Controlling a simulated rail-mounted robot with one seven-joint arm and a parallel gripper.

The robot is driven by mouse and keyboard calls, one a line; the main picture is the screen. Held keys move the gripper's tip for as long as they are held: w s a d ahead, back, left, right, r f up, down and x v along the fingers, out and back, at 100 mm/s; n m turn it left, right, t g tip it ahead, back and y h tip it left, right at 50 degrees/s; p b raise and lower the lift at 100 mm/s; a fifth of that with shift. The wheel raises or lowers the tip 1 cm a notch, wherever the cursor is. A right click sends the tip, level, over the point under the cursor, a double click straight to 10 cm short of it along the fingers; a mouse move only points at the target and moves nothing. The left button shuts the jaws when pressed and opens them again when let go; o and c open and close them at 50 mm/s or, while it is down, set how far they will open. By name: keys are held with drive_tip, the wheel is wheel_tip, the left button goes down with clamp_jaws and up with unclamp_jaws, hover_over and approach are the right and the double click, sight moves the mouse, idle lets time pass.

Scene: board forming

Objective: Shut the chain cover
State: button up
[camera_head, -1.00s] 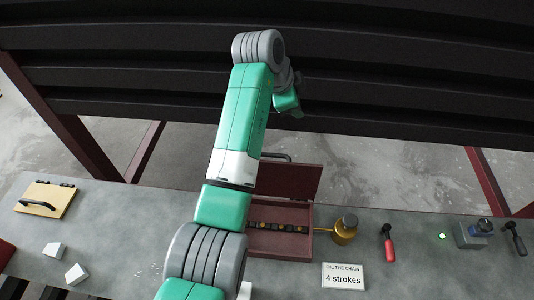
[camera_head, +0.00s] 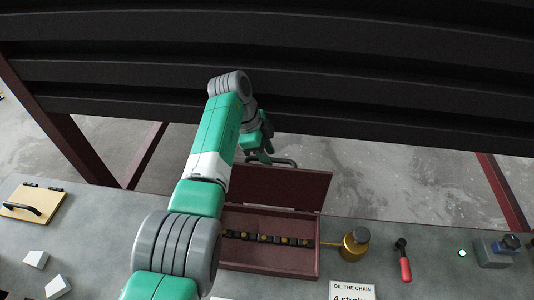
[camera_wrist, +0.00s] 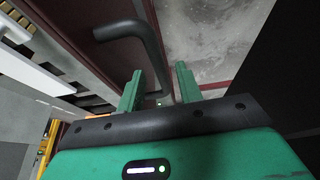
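The chain cover (camera_head: 292,188) is a dark red lid standing raised at the back of a red box (camera_head: 265,257). A row of dark and yellow chain links (camera_head: 264,238) lies in the open box. The cover's dark bar handle (camera_head: 285,162) sticks out near its top edge and shows large in the wrist view (camera_wrist: 122,30). My gripper (camera_head: 264,154) is at the left end of this handle. In the wrist view my gripper's fingers (camera_wrist: 160,68) are apart, with one leg of the handle showing between them. I cannot tell whether they touch it.
A brass oil can (camera_head: 355,244) with its spout toward the box stands to the right, behind a sign (camera_head: 352,291). A red-handled lever (camera_head: 404,262) and a grey switch box (camera_head: 495,251) stand farther right. A tan panel with a handle (camera_head: 32,202) lies far left.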

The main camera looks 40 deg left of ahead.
drive_tip(key=shift+c, duration=0.2)
clamp_jaws()
